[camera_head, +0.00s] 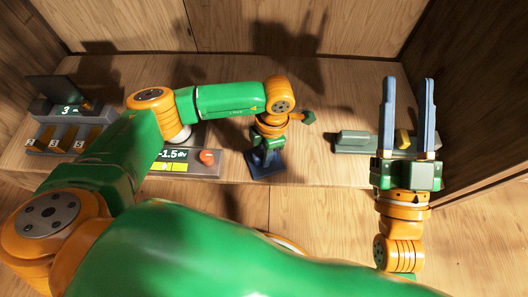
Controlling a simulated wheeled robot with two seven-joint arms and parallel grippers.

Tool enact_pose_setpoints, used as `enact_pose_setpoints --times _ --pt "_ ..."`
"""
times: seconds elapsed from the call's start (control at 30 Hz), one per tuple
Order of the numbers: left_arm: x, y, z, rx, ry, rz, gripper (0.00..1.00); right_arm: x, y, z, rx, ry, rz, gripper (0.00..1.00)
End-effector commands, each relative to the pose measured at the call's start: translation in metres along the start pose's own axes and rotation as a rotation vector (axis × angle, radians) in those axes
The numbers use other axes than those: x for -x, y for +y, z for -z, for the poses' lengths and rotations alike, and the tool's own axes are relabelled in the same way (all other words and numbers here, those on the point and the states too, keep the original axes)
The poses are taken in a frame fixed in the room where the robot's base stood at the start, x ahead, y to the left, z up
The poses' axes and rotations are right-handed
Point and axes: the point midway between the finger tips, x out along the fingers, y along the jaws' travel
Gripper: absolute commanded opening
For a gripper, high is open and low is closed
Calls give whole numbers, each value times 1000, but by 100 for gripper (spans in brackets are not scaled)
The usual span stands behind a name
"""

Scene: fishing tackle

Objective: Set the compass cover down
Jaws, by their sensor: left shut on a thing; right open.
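My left gripper (265,162) points down at the middle of the shelf, below the orange wrist of my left arm. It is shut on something. The held thing is largely hidden by the gripper and wrist, so I cannot make out the compass cover's shape or whether it touches the shelf. My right gripper (409,82) is at the right, its two blue-grey fingers apart and pointing up the picture.
A scale with a lit display (174,154) and a red button (207,157) stands left of my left gripper. A device with numbered slots (58,136) stands at the far left. A grey-green case (352,142) with a yellow part (403,139) lies partly behind my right gripper.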

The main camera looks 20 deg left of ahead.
Motion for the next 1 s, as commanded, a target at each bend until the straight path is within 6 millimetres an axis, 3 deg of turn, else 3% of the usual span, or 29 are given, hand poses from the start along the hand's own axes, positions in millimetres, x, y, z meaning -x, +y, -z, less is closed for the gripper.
enact_pose_setpoints --times 0.5,0.53,0.6,1.0 --pt "-2 0 0 0 0 0 0 1 -1 12 1 68 3 50" --pt "-2 0 0 0 0 0 40 1 -1 13 1 72 3 50" --pt "-2 0 0 0 0 0 59 0 -1 13 1 72 3 50" --pt "0 0 0 0 0 0 62 0 -1 10 -1 44 3 50"
